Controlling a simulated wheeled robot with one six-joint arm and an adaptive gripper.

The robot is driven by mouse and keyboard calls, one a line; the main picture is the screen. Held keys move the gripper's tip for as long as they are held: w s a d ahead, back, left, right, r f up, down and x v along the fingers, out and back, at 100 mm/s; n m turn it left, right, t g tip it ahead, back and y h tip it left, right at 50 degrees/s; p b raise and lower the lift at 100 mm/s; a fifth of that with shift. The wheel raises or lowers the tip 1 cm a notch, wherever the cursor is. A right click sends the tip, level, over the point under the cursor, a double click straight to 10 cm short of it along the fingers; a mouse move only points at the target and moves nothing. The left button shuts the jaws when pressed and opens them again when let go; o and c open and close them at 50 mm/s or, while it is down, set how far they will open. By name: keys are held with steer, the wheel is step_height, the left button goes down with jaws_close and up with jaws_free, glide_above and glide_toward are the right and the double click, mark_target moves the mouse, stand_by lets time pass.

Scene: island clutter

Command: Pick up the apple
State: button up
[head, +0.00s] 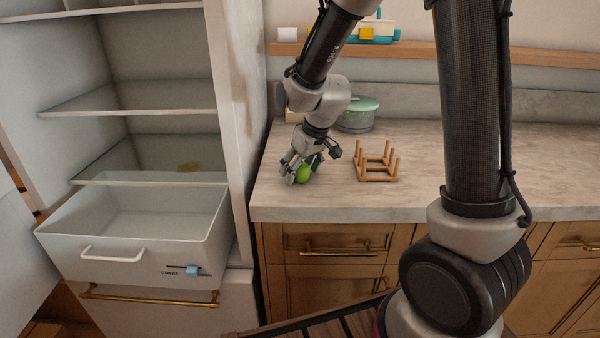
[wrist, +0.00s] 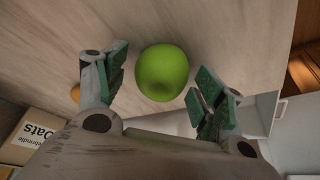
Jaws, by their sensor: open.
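A green apple (head: 303,174) sits on the light countertop near its left front part. My gripper (head: 301,171) is just above it, pointing down, with its fingers near the apple's sides. In the wrist view the apple (wrist: 162,72) lies ahead of and between the two green-padded fingers of my gripper (wrist: 160,98). The fingers are spread, and a gap shows on each side of the apple. It is not held.
A wooden peg rack (head: 377,176) stands right of the apple. A pot with a green lid (head: 357,114) is behind. The open fridge (head: 245,190) borders the counter's left. An oats box (wrist: 36,137) and part of an orange thing (wrist: 75,94) show in the wrist view.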

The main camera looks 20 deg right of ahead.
steer(key=shift+f, duration=0.15)
steer(key=c, duration=1.1)
